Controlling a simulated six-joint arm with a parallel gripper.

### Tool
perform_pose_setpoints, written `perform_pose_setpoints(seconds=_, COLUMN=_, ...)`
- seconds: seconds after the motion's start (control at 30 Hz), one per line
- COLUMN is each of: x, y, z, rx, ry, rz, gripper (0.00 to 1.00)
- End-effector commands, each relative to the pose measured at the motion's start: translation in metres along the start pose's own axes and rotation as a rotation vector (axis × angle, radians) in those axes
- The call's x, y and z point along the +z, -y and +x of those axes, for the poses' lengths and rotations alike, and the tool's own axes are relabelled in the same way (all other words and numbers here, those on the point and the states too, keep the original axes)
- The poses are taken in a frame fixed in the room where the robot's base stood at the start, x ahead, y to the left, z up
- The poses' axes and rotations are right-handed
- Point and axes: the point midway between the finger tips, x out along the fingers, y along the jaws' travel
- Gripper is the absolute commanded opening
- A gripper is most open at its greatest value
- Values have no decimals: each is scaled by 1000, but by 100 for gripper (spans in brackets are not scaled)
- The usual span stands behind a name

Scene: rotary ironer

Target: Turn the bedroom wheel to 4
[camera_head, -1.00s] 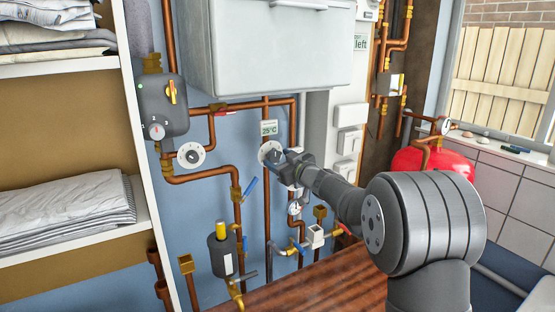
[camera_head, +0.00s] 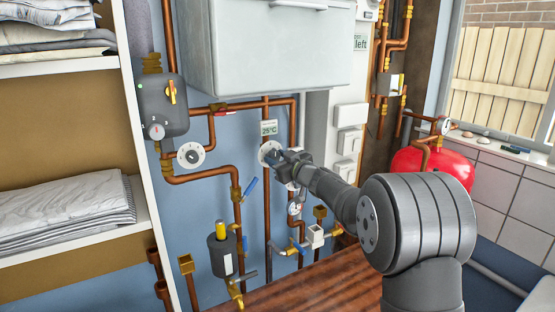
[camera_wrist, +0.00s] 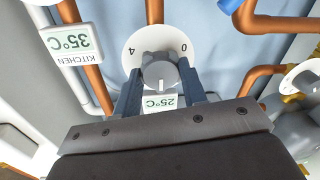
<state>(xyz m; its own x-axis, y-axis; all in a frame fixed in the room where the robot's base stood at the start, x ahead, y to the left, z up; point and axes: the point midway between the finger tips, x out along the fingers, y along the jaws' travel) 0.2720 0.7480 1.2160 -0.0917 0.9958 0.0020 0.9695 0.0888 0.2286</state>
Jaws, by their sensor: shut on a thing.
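A white round dial with a grey wheel (camera_wrist: 160,72) is on the wall pipe in the wrist view, which looks upside down. A 4 shows at the dial's left and a 0 at its right. The wheel's light pointer line faces down, towards a 25°C tag (camera_wrist: 160,102) partly hidden by my gripper. My gripper (camera_wrist: 159,78) is shut on the wheel, one dark finger on each side. In the head view the dial (camera_head: 270,150) sits under the 25°C tag (camera_head: 269,128), its wheel mostly hidden by my gripper (camera_head: 277,157). No room name is readable on this tag.
A KITCHEN 35°C tag (camera_wrist: 70,42) is close by in the wrist view. Another dial (camera_head: 190,155) is to the left. The grey-white cabinet (camera_head: 270,50) hangs above.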

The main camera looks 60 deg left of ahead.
Motion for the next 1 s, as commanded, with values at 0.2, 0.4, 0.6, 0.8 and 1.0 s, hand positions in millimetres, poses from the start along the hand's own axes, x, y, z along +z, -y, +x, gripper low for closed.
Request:
perform_pose_setpoints(seconds=0.2, x=1, y=1, z=0, rx=-1, ry=-11, rz=109, gripper=16)
perform_pose_setpoints(seconds=0.4, x=1, y=1, z=0, rx=3, ry=-26, rz=276, gripper=16)
perform_pose_setpoints(seconds=0.6, x=1, y=2, z=0, rx=8, ry=-42, rz=466, gripper=16)
perform_pose_setpoints(seconds=0.8, x=2, y=2, z=0, rx=12, ry=-59, rz=656, gripper=16)
perform_pose_setpoints(seconds=1.0, x=2, y=2, z=0, rx=17, ry=-76, rz=847, gripper=16)
